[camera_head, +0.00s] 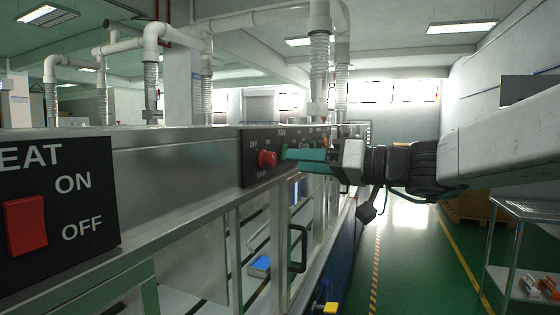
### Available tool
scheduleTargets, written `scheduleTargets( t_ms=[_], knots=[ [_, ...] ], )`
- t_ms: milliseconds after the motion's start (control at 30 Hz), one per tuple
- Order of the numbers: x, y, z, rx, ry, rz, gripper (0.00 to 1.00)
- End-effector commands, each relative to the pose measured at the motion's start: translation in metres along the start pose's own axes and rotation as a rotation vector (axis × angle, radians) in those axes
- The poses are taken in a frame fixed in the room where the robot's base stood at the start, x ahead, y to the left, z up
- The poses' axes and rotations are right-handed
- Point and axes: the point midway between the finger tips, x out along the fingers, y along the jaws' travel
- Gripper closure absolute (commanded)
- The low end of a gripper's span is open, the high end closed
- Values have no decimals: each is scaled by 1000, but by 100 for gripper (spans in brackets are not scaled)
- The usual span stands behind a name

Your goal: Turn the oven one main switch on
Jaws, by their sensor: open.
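A black control panel (249,172) is on the front of the long metal machine. It carries a red knob (267,158) with OFF and ON marked above it; the small label below it is too blurred to read. A green part (283,151) shows just right of the knob. My gripper (291,155) reaches in from the right, its teal fingers pointing left at the panel. The fingertips are just right of the red knob and close to the green part; I cannot tell whether they touch it. The fingers hide part of the panel behind them.
A nearer black panel (70,240) at the left has a red rocker switch (26,225) marked ON and OFF. A wire-shelf cart (520,225) stands at the right. The green aisle floor (410,270) is clear.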

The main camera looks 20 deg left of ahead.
Motion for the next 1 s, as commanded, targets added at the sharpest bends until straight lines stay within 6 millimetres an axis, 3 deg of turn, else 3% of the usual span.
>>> scheduleTargets(
  t_ms=[100, 300, 667, 833, 1000],
  knots=[
    [22, -1, 1, 0, -4, -4, 51],
    [47, 0, 1, 1, -3, -1, 51],
    [54, -1, 1, 0, -2, 0, 51],
    [54, 0, 1, 0, -2, 0, 92],
    [53, 0, 1, 2, -2, 1, 95]
  ],
)
